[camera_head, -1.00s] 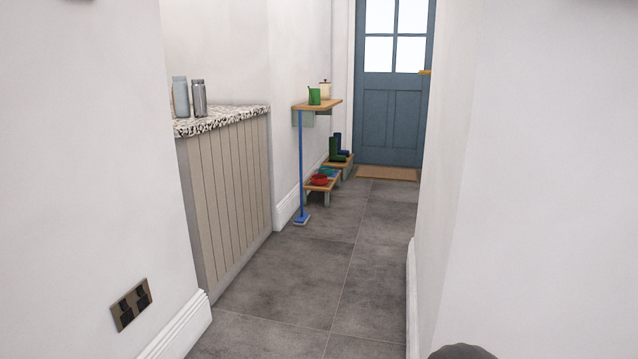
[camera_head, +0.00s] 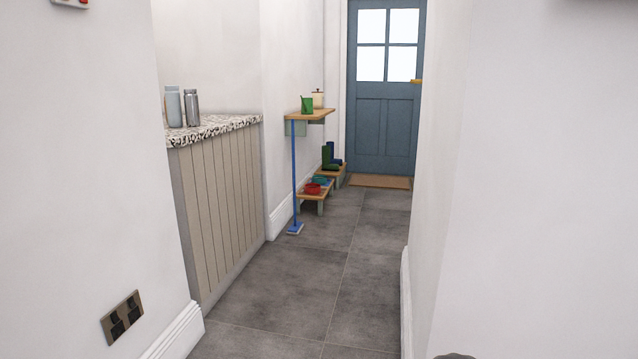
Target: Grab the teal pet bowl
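A small teal-blue bowl (camera_head: 322,181) sits on a low wooden stand (camera_head: 318,196) down the passage, against the left wall. A red bowl (camera_head: 312,188) sits in front of it on the same stand and partly hides it. The teal bowl is small and far off, so its shape is hard to make out.
A blue-handled mop (camera_head: 294,180) stands in front of the stand, below a wall shelf (camera_head: 312,114) with a green jug. Green and blue boots (camera_head: 331,158) stand behind. A speckled counter (camera_head: 215,127) juts out at left. The grey floor (camera_head: 300,285) is clear towards the blue door (camera_head: 385,100).

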